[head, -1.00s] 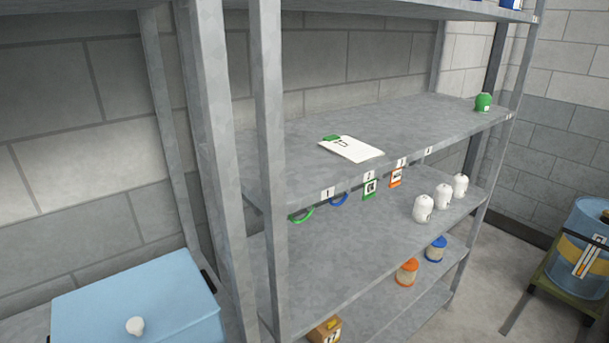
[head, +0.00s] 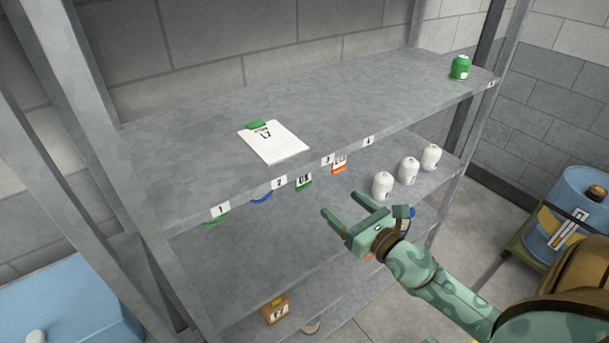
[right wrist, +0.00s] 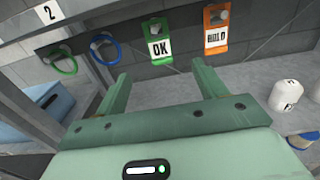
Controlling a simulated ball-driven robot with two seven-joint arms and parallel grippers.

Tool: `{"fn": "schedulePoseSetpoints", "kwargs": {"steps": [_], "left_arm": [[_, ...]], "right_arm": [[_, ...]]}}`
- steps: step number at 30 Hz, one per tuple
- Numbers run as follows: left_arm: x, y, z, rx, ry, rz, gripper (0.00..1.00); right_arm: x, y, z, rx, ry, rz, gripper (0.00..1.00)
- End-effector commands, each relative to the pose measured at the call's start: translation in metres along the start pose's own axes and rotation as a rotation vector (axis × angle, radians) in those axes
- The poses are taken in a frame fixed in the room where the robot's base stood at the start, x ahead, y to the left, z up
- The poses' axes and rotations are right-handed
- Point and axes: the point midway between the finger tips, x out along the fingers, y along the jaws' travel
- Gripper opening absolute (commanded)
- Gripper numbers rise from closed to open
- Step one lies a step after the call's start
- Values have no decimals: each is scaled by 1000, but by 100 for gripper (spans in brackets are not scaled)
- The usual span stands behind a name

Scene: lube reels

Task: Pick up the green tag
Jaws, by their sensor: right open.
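The green tag (head: 304,182) hangs under the front edge of the upper shelf, below label 3. In the right wrist view the green tag (right wrist: 157,42) shows a white panel reading OK and hangs on a peg by its top hole. My right gripper (head: 341,205) is open and empty, in front of the shelf, lower and to the right of the tag. In the right wrist view its fingers (right wrist: 163,85) point toward the tag, which appears beyond and between them, apart from both. My left gripper is not in view.
An orange tag (right wrist: 216,28) hangs just right of the green one. A blue ring (right wrist: 102,48) and a green ring (right wrist: 57,62) hang to the left. White bottles (head: 383,185) stand on the shelf below. A clipboard (head: 275,143) lies on the upper shelf.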

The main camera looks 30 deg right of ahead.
Motion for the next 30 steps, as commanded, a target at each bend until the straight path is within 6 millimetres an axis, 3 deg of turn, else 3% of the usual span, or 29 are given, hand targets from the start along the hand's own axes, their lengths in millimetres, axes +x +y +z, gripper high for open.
{"fn": "schedulePoseSetpoints", "kwargs": {"steps": [3,9,16,24,30], "left_arm": [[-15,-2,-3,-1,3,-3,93],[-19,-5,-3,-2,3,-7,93],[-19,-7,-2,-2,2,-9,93],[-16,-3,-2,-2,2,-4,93],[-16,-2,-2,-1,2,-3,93]], "right_arm": [[32,-1,6,3,-4,-3,71],[73,0,1,6,-1,-3,71],[94,0,-1,8,1,-2,71],[134,2,-4,8,2,-2,71],[138,2,-4,8,3,-1,71]]}}
